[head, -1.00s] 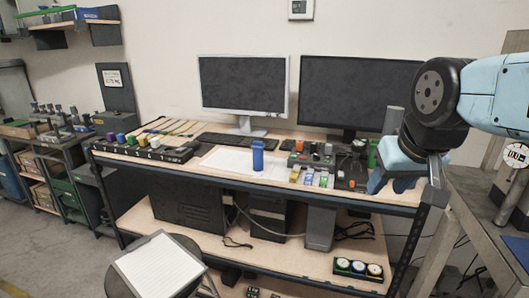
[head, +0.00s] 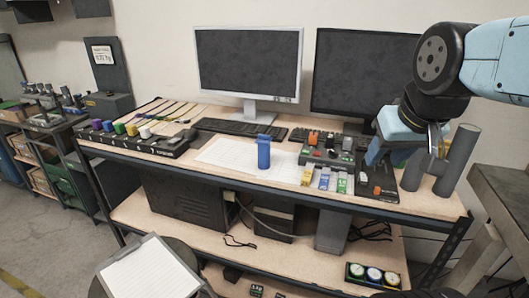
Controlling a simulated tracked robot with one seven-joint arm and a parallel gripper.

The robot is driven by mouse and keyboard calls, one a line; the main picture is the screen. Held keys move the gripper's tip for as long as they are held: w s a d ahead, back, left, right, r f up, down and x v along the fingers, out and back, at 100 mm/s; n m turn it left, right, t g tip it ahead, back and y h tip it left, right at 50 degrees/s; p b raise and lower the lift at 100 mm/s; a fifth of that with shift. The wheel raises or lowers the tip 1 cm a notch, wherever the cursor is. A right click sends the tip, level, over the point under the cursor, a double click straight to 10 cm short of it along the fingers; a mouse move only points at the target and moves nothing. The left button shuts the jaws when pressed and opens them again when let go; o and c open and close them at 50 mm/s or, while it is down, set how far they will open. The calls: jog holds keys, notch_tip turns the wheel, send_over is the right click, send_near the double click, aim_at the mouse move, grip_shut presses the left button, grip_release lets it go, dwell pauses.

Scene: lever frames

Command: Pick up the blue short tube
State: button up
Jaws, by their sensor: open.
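The blue short tube (head: 264,153) stands upright on the white paper sheet (head: 224,152) near the front edge of the workbench.
Two monitors (head: 248,62) and keyboards stand behind the tube. A control box (head: 328,148) with colored switches lies right of it, and grey cylinders (head: 457,160) stand at the far right. A connector block (head: 130,140) lies left. A stool with paper (head: 150,272) stands in front.

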jog(key=shift+o, duration=1.4)
jog(key=shift+f, duration=0.1)
jog(key=o, duration=0.3)
jog(key=w+f+n+g+h, duration=0.1)
jog(key=f+n, duration=0.1)
jog(key=w+d+f+n+g+h, duration=0.1)
jog(key=w+f+n+h, duration=0.1)
jog(key=w+f+n+g+h, duration=0.1)
jog(key=w+n, duration=0.1)
jog(key=shift+d+f+n+h, duration=0.35)
jog(key=shift+f+n+h, duration=0.05)
jog(key=shift+o, duration=0.2)
jog(key=n+t+h, duration=0.1)
jog(key=n+t, duration=1.3)
jog(key=n, duration=1.1)
send_near(263, 140)
jog(key=x, duration=0.5)
jog(key=f+x, duration=0.1)
jog(key=x, duration=0.1)
jog(key=shift+w, duration=0.25)
jog(key=shift+r+x, duration=0.15)
jog(key=shift+x, duration=0.7)
jog(key=shift+r+x, duration=0.2)
jog(key=shift+x, duration=0.65)
jog(key=shift+r+x, duration=0.15)
jog(key=shift+x, duration=0.75)
